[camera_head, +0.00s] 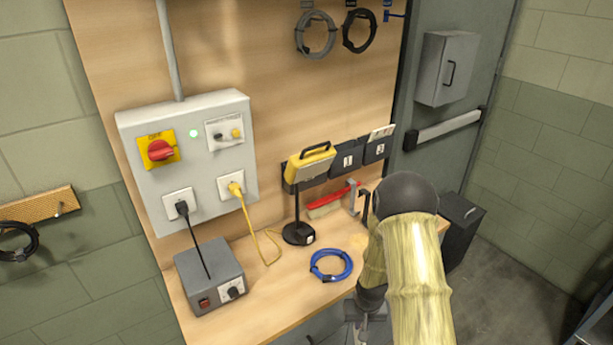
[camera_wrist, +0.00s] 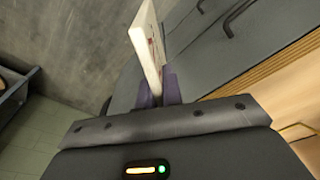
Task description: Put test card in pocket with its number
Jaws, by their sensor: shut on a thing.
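In the wrist view, my gripper (camera_wrist: 159,92) is shut on a white test card (camera_wrist: 146,42). The card stands out beyond the purple fingertips, seen nearly edge-on, with some reddish print on its face. Its number cannot be read. In the head view, dark pockets hang in a row on the wooden board. The middle pocket (camera_head: 346,160) bears a white label that looks like 1; the right pocket (camera_head: 376,150) has a label too small to read surely. A white card-like piece (camera_head: 382,132) shows above the right pocket.
A black stand (camera_head: 299,232), a red-handled brush (camera_head: 335,201) and a blue cable coil (camera_head: 331,265) are on the bench. A grey door (camera_head: 447,120) is at the right.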

